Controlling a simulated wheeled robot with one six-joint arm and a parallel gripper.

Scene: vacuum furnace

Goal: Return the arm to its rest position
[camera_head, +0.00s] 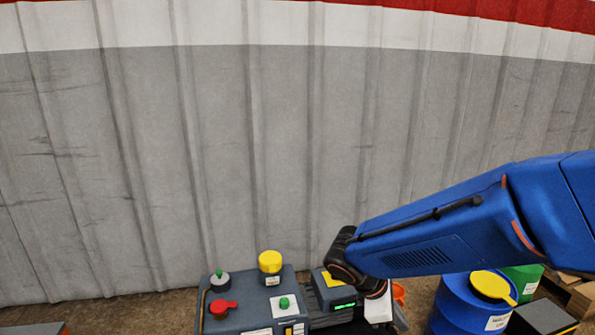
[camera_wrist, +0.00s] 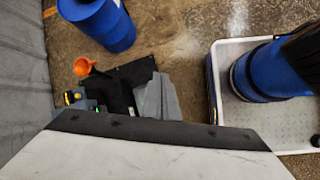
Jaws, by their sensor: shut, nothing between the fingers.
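My blue arm (camera_head: 450,235) reaches in from the right and bends down at a dark wrist joint (camera_head: 348,262). Below the wrist, the white body of my gripper (camera_head: 378,306) shows at the right side of the control panel. It is shut and empty; its fingertips are hard to make out. A large pale surface with a dark edge fills the bottom of the wrist view, and I cannot tell whether it is part of my gripper.
The grey panel (camera_head: 247,318) carries a yellow knob (camera_head: 270,262), a red knob (camera_head: 222,308) and green buttons. A blue drum (camera_head: 465,312) stands right; one also shows in the wrist view (camera_wrist: 100,20). An orange funnel (camera_wrist: 84,66) is near. A corrugated wall (camera_head: 250,150) stands behind.

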